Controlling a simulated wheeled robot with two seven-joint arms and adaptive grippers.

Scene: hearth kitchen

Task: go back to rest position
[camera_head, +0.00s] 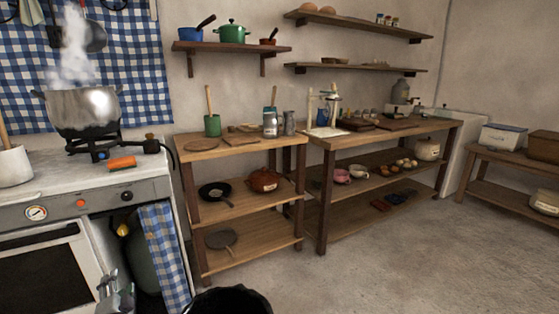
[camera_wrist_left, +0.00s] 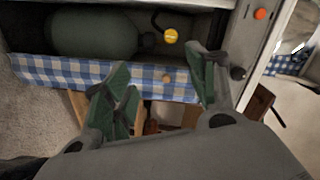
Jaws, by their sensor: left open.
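My left gripper (camera_head: 115,292) is low in front of the stove at the bottom left of the head view. In the left wrist view its two green-padded fingers (camera_wrist_left: 163,92) are spread apart with nothing between them. Beyond the fingers hangs a blue checked towel (camera_wrist_left: 100,77), which also shows in the head view (camera_head: 164,255). A dark gas cylinder (camera_wrist_left: 95,32) with a yellow knob (camera_wrist_left: 171,36) lies beyond the towel. I cannot tell whether a finger touches the towel. My right gripper is not in view.
A steaming pot (camera_head: 83,107) stands on a burner on the stove (camera_head: 60,195). A wooden shelf unit (camera_head: 240,200) and a longer workbench (camera_head: 380,135) stand along the wall. A black round container (camera_head: 230,301) is at the bottom edge. The floor (camera_head: 400,260) at right is clear.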

